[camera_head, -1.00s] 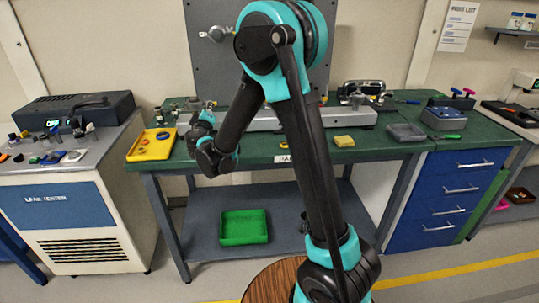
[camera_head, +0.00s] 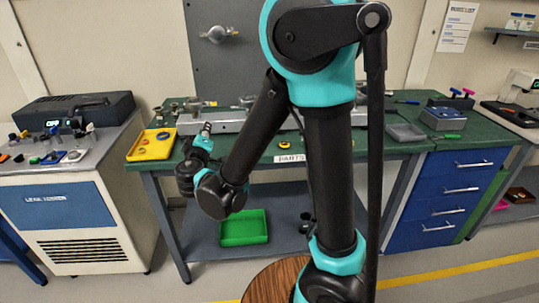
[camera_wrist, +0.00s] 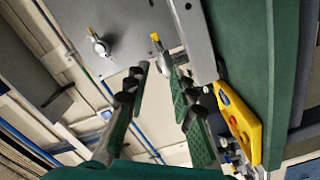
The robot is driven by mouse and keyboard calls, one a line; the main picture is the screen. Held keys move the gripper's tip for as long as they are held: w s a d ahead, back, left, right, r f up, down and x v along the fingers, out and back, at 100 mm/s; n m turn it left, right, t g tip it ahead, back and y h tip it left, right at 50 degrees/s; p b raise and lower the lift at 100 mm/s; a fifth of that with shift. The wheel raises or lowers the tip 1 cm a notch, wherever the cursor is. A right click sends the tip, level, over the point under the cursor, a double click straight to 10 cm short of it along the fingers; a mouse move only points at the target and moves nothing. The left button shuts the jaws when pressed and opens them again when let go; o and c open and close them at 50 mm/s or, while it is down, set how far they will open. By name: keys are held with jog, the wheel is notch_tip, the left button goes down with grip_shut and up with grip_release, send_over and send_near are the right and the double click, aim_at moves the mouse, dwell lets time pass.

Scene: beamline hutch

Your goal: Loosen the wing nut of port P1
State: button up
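My gripper is open and empty; in the wrist view its two dark fingers stand well apart, with a gap between the tips (camera_wrist: 160,75). A metal fitting (camera_wrist: 166,62) with a small yellow end lies just beyond the fingertips, apart from them. Another metal fitting (camera_wrist: 100,46) with a yellow end is on the grey panel. The panel fitting also shows in the head view (camera_head: 217,34). Metal fittings (camera_head: 193,105) stand along the grey beam (camera_head: 228,122) on the green bench. No P1 label is readable, so I cannot tell which fitting bears its wing nut.
A yellow tray (camera_head: 137,153) with small parts lies on the bench left of my wrist. A green bin (camera_head: 244,238) sits on the lower shelf. The leak tester (camera_head: 60,205) stands left.

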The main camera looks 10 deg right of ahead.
jog(key=s+d+f+m+g+h, duration=0.1)
jog(key=d+f+m+g+h, duration=0.1)
jog(key=d, duration=0.8)
jog(key=s+d+f+m+g+h, duration=0.1)
jog(key=d+f+m+g, duration=0.2)
jog(key=d, duration=0.8)
jog(key=shift+s+f+g+h, duration=0.4)
jog(key=shift+f+g, duration=0.6)
jog(key=shift+f, duration=1.1)
jog(key=shift+d, duration=0.1)
